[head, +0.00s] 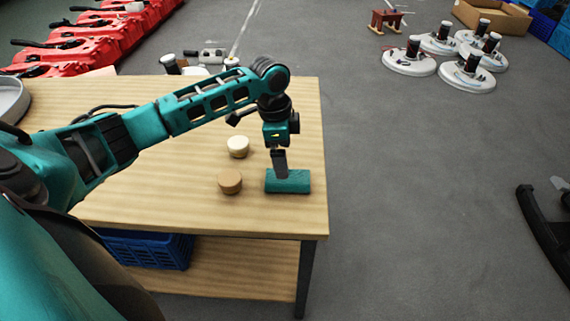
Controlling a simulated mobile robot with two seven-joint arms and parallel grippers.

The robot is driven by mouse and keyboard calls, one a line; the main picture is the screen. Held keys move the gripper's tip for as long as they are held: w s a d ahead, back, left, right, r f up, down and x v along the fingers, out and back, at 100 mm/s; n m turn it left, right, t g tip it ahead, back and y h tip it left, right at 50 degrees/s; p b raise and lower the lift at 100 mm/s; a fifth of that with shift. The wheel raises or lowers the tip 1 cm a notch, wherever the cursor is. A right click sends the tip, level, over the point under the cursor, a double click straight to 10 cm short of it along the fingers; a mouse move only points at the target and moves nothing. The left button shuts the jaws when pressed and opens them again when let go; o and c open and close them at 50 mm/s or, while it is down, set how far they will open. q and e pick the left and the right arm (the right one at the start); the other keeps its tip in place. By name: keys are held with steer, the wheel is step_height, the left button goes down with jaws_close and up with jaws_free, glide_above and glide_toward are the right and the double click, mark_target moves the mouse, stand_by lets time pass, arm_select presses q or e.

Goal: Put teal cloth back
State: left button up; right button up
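The teal cloth (297,184), a folded block-like piece, lies on the wooden table (150,200) near its right front corner. My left gripper (280,172) points straight down over the cloth's left half. Its dark fingers reach the cloth and overlap it in the picture. The fingers line up in this view, so I cannot tell whether they are open or shut on the cloth. My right gripper is not in view.
A tan round object (229,181) and a cream one (238,146) stand left of the cloth. A blue crate (145,250) sits on the lower shelf. Red machines (75,50) are back left, white round units (467,77) back right.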

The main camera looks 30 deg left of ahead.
arm_select(q)
steer(key=r, duration=0.5)
steer(key=shift+s+a, duration=0.15)
steer(key=shift+a, duration=0.15)
